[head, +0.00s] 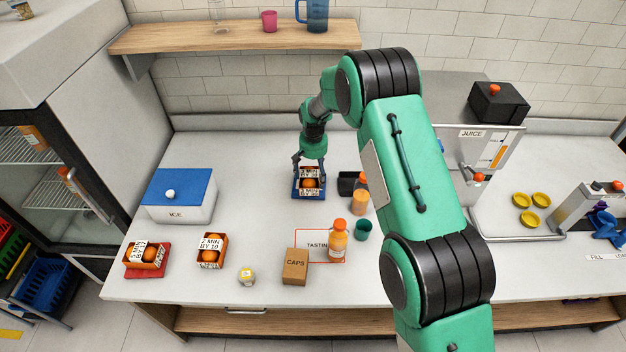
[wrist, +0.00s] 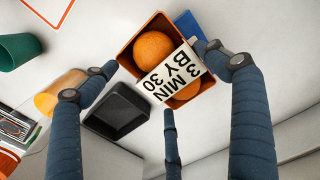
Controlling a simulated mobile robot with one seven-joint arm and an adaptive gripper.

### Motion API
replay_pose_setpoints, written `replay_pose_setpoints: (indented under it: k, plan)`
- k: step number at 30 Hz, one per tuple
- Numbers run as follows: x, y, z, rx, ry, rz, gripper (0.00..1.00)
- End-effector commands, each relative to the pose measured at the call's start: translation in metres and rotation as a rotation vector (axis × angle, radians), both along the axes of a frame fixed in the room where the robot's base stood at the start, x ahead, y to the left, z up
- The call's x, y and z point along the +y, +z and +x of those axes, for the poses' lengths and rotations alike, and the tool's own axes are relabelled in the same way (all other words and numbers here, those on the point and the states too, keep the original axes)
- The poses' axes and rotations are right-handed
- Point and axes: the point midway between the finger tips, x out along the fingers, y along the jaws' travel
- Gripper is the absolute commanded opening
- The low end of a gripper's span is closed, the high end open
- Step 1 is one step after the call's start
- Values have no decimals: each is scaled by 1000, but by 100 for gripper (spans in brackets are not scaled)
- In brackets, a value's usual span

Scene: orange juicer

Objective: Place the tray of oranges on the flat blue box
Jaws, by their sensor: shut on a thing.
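My gripper (head: 309,164) is shut on an orange tray of oranges (head: 311,172) with a white label, at the back middle of the counter. In the wrist view my gripper (wrist: 160,76) has its dark blue fingers around the tray (wrist: 127,62), which holds two oranges and a label reading "3 MIN BY 30". The flat blue box (head: 308,197) lies directly under the tray in the head view. Part of the blue box (wrist: 189,24) shows past the tray's edge in the wrist view. I cannot tell whether the tray touches it.
A white box with a blue lid (head: 180,188) stands left. Two other trays, one on a red base (head: 132,273), are front left. Counter between is clear.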

Motion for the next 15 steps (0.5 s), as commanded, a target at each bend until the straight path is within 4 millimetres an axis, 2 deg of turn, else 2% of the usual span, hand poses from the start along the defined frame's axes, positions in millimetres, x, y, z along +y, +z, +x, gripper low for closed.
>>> replay_pose_setpoints:
  k: [15]
  plan:
    - [1, -3, 5, 0, 0, 0, 54]
